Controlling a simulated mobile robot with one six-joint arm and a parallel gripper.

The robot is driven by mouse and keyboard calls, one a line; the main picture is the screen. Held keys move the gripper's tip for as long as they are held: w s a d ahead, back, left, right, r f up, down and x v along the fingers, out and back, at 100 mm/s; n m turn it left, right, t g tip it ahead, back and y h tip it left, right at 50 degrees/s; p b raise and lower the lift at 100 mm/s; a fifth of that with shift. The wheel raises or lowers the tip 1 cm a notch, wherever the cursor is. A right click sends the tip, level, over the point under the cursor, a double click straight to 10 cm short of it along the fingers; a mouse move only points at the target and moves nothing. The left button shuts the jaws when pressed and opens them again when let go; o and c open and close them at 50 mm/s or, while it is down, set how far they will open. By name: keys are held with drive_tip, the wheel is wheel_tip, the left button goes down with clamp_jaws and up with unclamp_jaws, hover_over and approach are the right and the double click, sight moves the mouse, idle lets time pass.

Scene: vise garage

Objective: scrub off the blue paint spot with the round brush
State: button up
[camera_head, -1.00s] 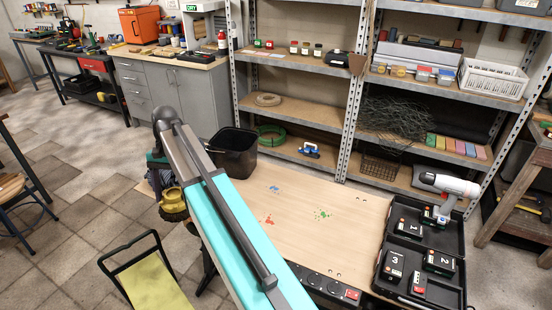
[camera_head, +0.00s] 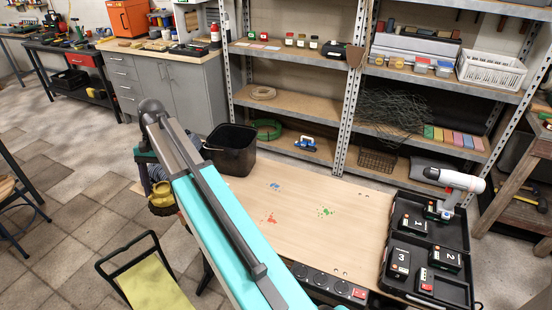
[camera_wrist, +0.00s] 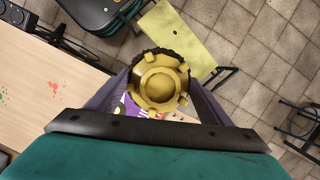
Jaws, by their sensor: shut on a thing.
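The blue paint spot (camera_head: 275,185) is a small mark near the back of the light wooden bench top (camera_head: 300,238). The round brush (camera_wrist: 158,84) is yellow with a dark bristle rim and fills the middle of the wrist view. My gripper (camera_wrist: 158,98) is shut on it, one finger on each side. In the head view the brush (camera_head: 162,200) hangs off the bench's left end, over the floor side and apart from the blue spot. My arm hides part of the bench and the gripper's fingers there.
A red spot (camera_head: 268,218) and a green spot (camera_head: 326,211) also mark the bench. A black bin (camera_head: 232,150) stands behind its back left corner. A tool case (camera_head: 462,238) with a drill (camera_head: 452,182) lies at the right. A yellow folding stool (camera_head: 158,282) stands in front left.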

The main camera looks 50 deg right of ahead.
drive_tip(key=s+d+f+m+t+p, duration=0.1)
drive_tip(key=d+m, duration=0.6)
drive_tip(key=d, duration=0.7)
drive_tip(key=s+d+f+m+t+h+p, duration=0.1)
drive_tip(key=d+m, duration=0.6)
drive_tip(key=d, duration=0.7)
drive_tip(key=s+d+f+m+t+p, duration=0.2)
drive_tip(key=s+d+m, duration=0.4)
drive_tip(key=d, duration=0.8)
wheel_tip(320, 180, down, 3)
drive_tip(key=shift+s+d+r+m+t+p, duration=0.2)
drive_tip(key=shift+m+t+p, duration=0.25)
drive_tip(key=shift+m, duration=0.55)
drive_tip(key=shift+f, duration=0.15)
